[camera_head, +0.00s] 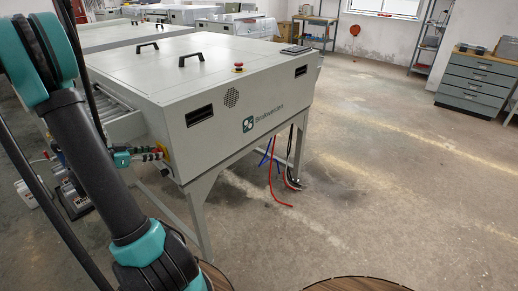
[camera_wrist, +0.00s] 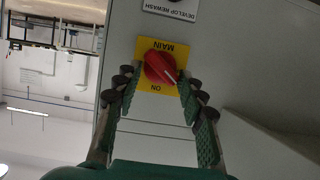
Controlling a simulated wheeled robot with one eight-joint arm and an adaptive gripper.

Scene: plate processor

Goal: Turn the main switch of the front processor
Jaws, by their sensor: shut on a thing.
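The front processor (camera_head: 215,85) is a large grey machine on legs in the middle of the head view. Its main switch (camera_wrist: 157,66) is a red round knob on a yellow plate marked MAIN and ON, upside down in the wrist view. The knob's white line slants to the lower right in that view, off the ON mark. My gripper (camera_wrist: 158,79) has its green-padded fingers on either side of the knob and is shut on it. In the head view my gripper (camera_head: 146,154) is at the processor's left end, small and partly hidden by the machine's corner.
A red emergency button (camera_head: 238,67) and two black handles are on the processor's top. Hoses (camera_head: 276,185) hang beneath it. Floor (camera_head: 370,170) to the right is clear, with a drawer cabinet (camera_head: 475,82) beyond.

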